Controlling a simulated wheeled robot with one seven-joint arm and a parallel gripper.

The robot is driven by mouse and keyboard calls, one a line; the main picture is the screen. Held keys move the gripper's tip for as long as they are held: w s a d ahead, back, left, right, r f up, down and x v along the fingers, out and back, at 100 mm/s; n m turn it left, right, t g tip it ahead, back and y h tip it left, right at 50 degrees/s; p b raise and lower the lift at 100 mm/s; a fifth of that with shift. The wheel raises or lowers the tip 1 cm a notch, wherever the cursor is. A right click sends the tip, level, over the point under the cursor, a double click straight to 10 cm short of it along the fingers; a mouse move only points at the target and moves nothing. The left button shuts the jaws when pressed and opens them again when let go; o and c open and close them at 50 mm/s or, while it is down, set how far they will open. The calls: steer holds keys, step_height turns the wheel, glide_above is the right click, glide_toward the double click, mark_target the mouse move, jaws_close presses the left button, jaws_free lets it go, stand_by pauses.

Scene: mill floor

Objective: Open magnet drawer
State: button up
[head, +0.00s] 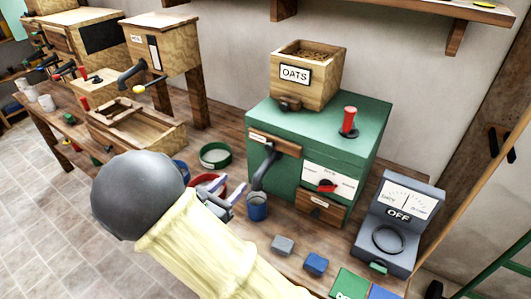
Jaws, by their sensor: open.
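A green mill (315,135) stands on the wooden bench. Low on its front is a small wooden drawer (320,207) with a pale label too small to read; it looks closed. A wooden panel (274,143) with another small label sits at the mill's upper left front. I cannot tell from the lettering which one is the magnet drawer. My gripper (226,190) is open and empty, left of the mill and apart from both fronts. My arm hides part of the bench in front.
A blue cup (257,207) stands under the mill's dark spout, close to my gripper. A red ring-like container (208,190) and a green one (215,155) are beside it. Small blocks (316,263) lie in front.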

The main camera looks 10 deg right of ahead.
mark_target(268, 148)
steer(key=shift+d, duration=0.1)
steer(key=p+x, duration=0.3)
steer(key=x, duration=1.4)
steer(key=shift+w+d+f, duration=0.1)
steer(key=shift+w+d, duration=0.05)
jaws_close()
